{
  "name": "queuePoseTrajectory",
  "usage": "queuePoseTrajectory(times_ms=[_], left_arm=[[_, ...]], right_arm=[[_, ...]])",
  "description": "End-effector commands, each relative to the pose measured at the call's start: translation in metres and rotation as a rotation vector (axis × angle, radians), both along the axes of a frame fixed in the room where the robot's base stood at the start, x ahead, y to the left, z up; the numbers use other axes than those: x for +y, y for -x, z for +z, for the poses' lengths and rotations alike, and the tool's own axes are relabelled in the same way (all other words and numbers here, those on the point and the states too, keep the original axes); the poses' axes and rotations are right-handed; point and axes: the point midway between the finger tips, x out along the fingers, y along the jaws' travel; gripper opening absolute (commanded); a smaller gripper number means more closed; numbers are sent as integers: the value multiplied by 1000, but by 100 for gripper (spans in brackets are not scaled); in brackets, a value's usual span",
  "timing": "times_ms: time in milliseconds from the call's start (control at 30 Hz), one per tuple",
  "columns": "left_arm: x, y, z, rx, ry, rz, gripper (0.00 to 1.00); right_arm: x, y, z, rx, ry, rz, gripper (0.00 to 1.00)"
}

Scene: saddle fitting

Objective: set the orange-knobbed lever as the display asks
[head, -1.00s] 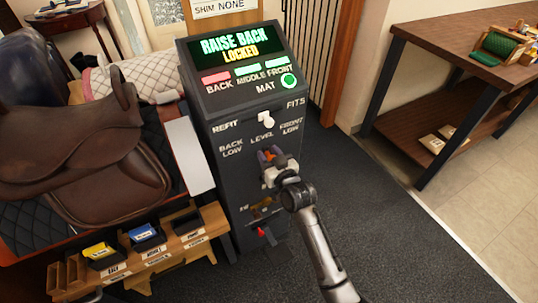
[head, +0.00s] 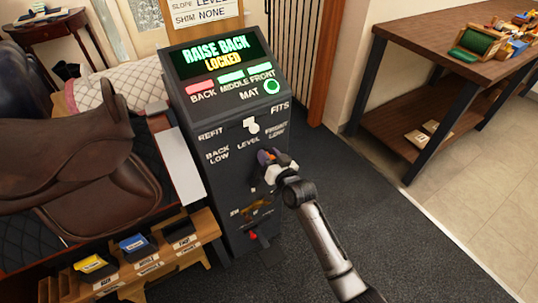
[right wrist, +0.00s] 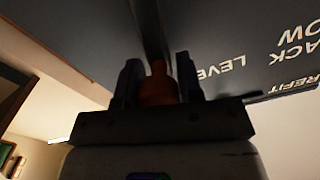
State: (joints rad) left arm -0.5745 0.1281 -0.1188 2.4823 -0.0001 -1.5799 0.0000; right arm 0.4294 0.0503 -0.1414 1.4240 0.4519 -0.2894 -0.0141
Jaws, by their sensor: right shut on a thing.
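The display (head: 217,55) on the dark cabinet reads RAISE BACK in green and LOCKED in yellow. Under it the BACK lamp (head: 199,88) is red; the MIDDLE, FRONT and MAT lamps are green. My right gripper (head: 268,157) is at the cabinet front, below and right of the word LEVEL and under FRONT LOW. It is shut on the orange knob (right wrist: 159,85), which stands between its two fingers in the right wrist view. In the head view the gripper mostly hides the knob and lever. My left gripper is out of view.
A white handle (head: 251,125) sits between REFIT and FITS. A red handle (head: 252,236) is low on the cabinet. A brown saddle (head: 90,165) stands left, above a wooden rack (head: 140,270) of labelled bins. A workbench (head: 450,60) stands right; carpet between is clear.

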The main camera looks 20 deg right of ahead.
Motion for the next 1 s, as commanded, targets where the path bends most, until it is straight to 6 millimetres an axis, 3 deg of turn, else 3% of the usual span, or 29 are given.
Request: queuePoseTrajectory(times_ms=[200,500,533,767,1000], left_arm=[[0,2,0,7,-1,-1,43],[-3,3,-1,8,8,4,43],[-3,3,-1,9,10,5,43],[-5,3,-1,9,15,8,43],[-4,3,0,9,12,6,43]], right_arm=[[-17,-4,-7,30,-123,-1,0],[-19,-4,-8,33,-133,-2,0],[-19,-4,-9,33,-133,-2,36],[-18,-4,-8,32,-131,-1,57],[-18,-3,-7,30,-132,0,57]])
